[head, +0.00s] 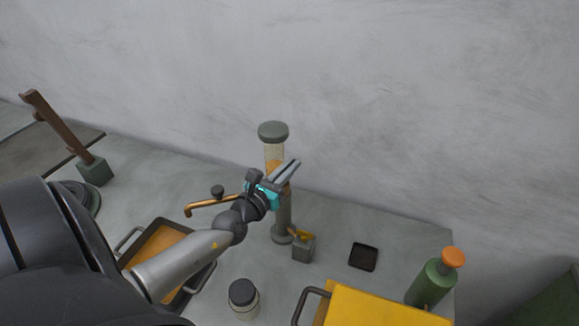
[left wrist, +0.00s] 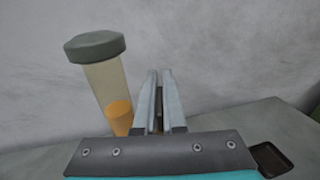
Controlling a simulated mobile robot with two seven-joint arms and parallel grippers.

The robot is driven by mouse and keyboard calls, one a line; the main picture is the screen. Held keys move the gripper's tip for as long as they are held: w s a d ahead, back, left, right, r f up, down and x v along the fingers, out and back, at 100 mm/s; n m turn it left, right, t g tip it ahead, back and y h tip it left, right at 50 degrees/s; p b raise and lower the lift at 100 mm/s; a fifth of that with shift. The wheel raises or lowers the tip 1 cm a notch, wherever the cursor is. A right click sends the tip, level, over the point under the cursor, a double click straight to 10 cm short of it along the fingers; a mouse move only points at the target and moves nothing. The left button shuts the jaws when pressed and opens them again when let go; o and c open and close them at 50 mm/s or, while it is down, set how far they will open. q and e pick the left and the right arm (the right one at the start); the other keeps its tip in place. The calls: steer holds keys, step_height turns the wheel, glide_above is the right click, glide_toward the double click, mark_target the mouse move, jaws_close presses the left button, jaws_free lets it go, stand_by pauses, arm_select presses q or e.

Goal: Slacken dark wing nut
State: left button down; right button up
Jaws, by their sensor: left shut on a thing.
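A standing column holds a clear sight tube (head: 275,152) with orange content and a dark grey cap (head: 273,131). The tube also shows left of my fingers in the left wrist view (left wrist: 108,88). My left gripper (head: 292,170) is in front of the column, just below the tube's top part. Its fingers (left wrist: 160,95) are nearly together, shut on a narrow dark piece (left wrist: 158,105), the dark wing nut, of which only a sliver shows between them. The rest of it is hidden by the fingers. My right gripper is not in view.
A brass pipe with a dark knob (head: 217,191) is left of the gripper. A small grey block (head: 304,250), a jar (head: 243,298), a black tray (head: 363,257), a green bottle (head: 432,284) and a yellow case (head: 385,306) stand on the grey bench. A wall rises behind.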

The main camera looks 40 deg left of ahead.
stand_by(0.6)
arm_select(q)
steer(key=shift+s+a+n+g+y+b, duration=0.55)
steer(key=shift+n+g+y+b, duration=0.4)
steer(key=shift+n+g+y, duration=2.2)
steer(key=shift+s+a+n+g+y+b, duration=0.3)
steer(key=shift+s+n+g+y+b, duration=0.55)
steer(key=shift+n+g+y, duration=2.25)
steer(key=shift+s+a+n+g+y+b, duration=0.5)
steer(key=shift+n+g+y+b, duration=0.75)
steer(key=shift+n+g, duration=3.5)
steer(key=shift+s+m+g, duration=0.1)
steer(key=shift+m+g, duration=0.6)
steer(key=shift+g, duration=0.2)
steer(key=shift+r, duration=0.1)
